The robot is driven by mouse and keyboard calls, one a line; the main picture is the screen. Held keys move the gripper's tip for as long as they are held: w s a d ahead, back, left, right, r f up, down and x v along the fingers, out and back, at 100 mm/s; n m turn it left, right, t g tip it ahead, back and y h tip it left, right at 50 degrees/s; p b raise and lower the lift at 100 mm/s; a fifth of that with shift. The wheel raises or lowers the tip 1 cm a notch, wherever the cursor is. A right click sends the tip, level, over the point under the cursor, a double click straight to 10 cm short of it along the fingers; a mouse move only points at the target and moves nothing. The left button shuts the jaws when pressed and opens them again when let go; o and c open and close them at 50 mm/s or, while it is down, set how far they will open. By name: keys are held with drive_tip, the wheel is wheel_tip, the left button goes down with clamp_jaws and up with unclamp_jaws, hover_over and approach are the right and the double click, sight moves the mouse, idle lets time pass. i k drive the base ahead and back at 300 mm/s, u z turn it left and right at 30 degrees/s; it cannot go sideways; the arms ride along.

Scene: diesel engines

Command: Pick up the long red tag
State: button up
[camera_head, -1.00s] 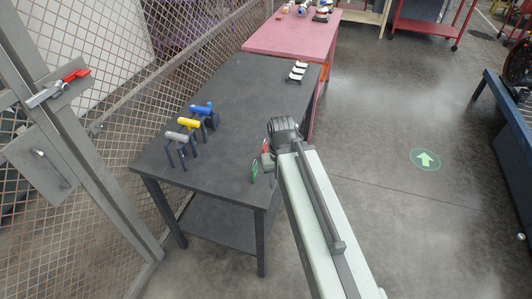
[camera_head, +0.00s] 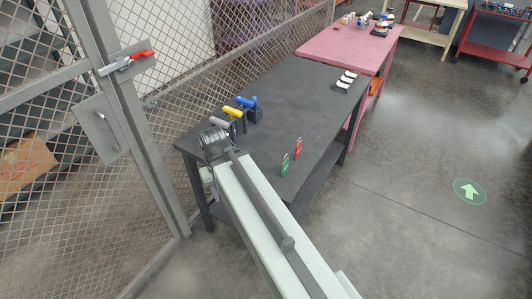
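The red tag (camera_head: 298,149) stands upright near the right edge of the dark table, with a pale top end. A green tag (camera_head: 284,165) stands just in front of it and to its left. My gripper (camera_head: 207,178) is at the end of my arm, over the table's near left corner, left of both tags and apart from them. My own arm and wrist hide most of it, so its fingers do not show clearly.
A pink table (camera_head: 350,45) adjoins behind. A mesh fence gate (camera_head: 120,100) stands left. Floor at right is clear.

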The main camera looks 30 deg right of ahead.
sight(298, 147)
drive_tip(key=u, duration=1.85)
drive_tip(key=k, duration=1.65)
drive_tip(key=z, duration=0.4)
drive_tip(key=i, duration=1.5)
drive_tip(key=u, duration=0.05)
